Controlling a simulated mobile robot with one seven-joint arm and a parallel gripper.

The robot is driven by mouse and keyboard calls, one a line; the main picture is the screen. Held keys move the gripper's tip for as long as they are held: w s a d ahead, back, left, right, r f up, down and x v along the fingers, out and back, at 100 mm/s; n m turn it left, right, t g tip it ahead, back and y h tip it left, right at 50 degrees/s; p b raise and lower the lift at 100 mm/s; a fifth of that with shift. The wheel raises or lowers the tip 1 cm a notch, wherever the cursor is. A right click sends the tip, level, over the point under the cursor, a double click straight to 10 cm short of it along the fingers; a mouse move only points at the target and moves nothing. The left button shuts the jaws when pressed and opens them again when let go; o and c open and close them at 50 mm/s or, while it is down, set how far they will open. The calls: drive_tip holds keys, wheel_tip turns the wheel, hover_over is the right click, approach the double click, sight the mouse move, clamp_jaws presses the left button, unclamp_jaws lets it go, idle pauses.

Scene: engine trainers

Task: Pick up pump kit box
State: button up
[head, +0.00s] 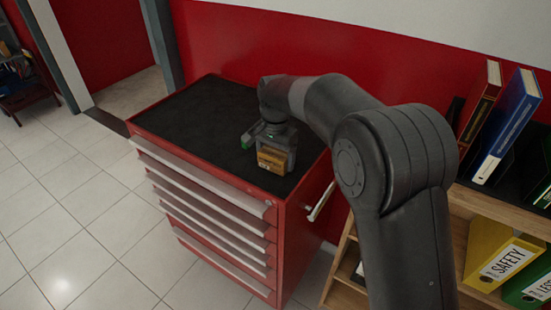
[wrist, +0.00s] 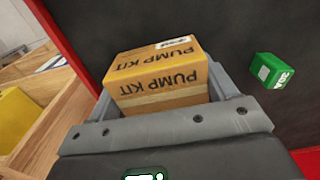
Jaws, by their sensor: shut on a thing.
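The pump kit box (wrist: 158,75) is a small orange-yellow carton with "PUMP KIT" printed on it, upside down in the wrist view. It sits between the two fingers of my gripper (wrist: 160,100), which is shut on it. In the head view the box (head: 273,160) is near the front edge of the black top of the red tool cabinet (head: 185,112), with my gripper (head: 275,148) at it. I cannot tell whether the box touches the top or is slightly above it.
A small green box (wrist: 275,72) marked "30A" is on the black top beside my gripper. A wooden shelf (head: 480,205) with books and binders stands at the right. Much of the cabinet top's left side is clear.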

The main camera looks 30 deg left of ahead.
drive_tip(key=shift+c, duration=0.9)
drive_tip(key=shift+r, duration=0.2)
